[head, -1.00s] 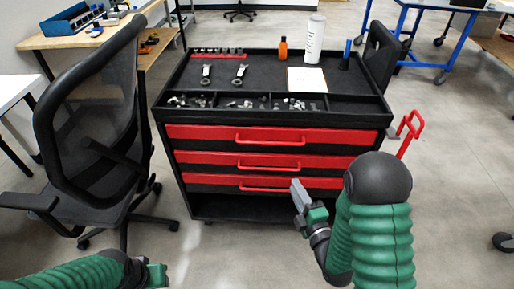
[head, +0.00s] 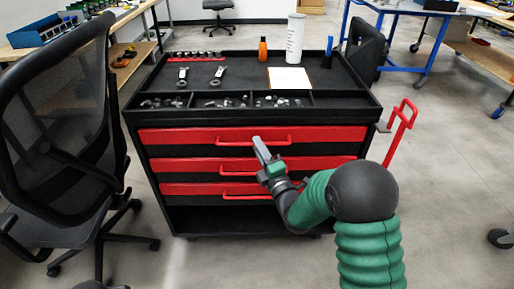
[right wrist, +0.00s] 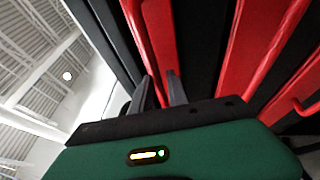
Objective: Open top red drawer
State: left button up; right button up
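The top red drawer (head: 185,136) is shut, in the upper front of a black tool cart. Its red bar handle (head: 275,138) runs across the middle of its front. My left gripper is not in view; only a dark bit of my left arm shows at the bottom edge.
Two more red drawers, the middle one (head: 180,165) and the bottom one (head: 185,189), are shut below. The cart top (head: 230,72) holds bottles, wrenches, a paper and small parts. An office chair (head: 65,140) stands close on the left.

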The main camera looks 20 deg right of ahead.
jog(key=shift+w+a+r, duration=0.15)
jog(key=shift+w+r, duration=0.05)
jog(key=shift+w, duration=0.5)
jog(key=shift+c, duration=0.4)
grip_shut()
jog(key=shift+s+f, duration=0.1)
jog(key=shift+f, duration=0.1)
